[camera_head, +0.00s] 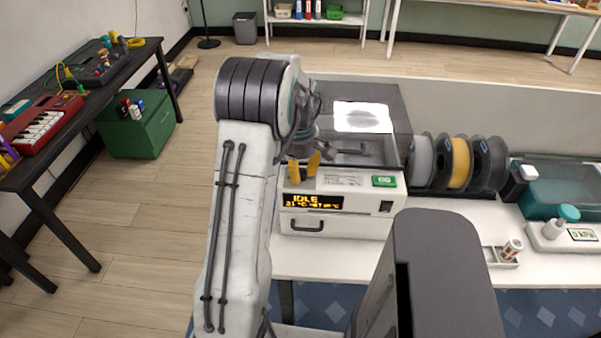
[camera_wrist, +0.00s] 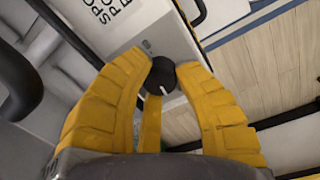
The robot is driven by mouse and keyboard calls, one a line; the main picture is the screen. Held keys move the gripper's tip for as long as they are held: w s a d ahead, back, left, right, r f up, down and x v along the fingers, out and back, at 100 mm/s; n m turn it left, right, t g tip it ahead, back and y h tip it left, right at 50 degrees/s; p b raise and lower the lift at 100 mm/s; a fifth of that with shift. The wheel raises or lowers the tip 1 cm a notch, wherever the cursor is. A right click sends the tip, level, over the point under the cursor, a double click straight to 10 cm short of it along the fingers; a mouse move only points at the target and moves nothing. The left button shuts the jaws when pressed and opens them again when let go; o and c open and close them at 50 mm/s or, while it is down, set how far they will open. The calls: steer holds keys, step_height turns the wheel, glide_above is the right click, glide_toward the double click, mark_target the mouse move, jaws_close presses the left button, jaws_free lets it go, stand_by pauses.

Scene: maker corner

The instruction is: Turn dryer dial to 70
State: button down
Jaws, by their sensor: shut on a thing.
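The dryer (camera_head: 340,222) is a white box with a clear dark lid, standing on a white table. Its front display (camera_head: 312,202) glows orange and reads IDLE, with a smaller line below that I cannot read surely. My gripper (camera_head: 304,168) is over the left part of the dryer's top. In the wrist view, my gripper's yellow fingers (camera_wrist: 163,90) are shut on the black dial (camera_wrist: 162,74), which has a white pointer line. In the head view the dial is hidden by the fingers and arm.
A green button (camera_head: 384,181) and a label sit right of my gripper on the dryer. Several filament spools (camera_head: 460,162) stand to the dryer's right. A small tray (camera_head: 499,256) lies on the table's right part. A black bench (camera_head: 60,178) stands at far left, with free floor between.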

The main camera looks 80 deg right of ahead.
steer(key=c, duration=0.9)
jaws_free()
steer(key=shift+r, duration=0.1)
steer(key=shift+n+p, duration=0.4)
steer(key=shift+p, duration=0.2)
steer(key=shift+n+p, duration=0.8)
steer(key=shift+n, duration=0.3)
steer(key=n+p, duration=0.1)
steer(key=p, duration=0.1)
steer(key=shift+n+p, duration=0.3)
steer(key=shift+p, duration=0.1)
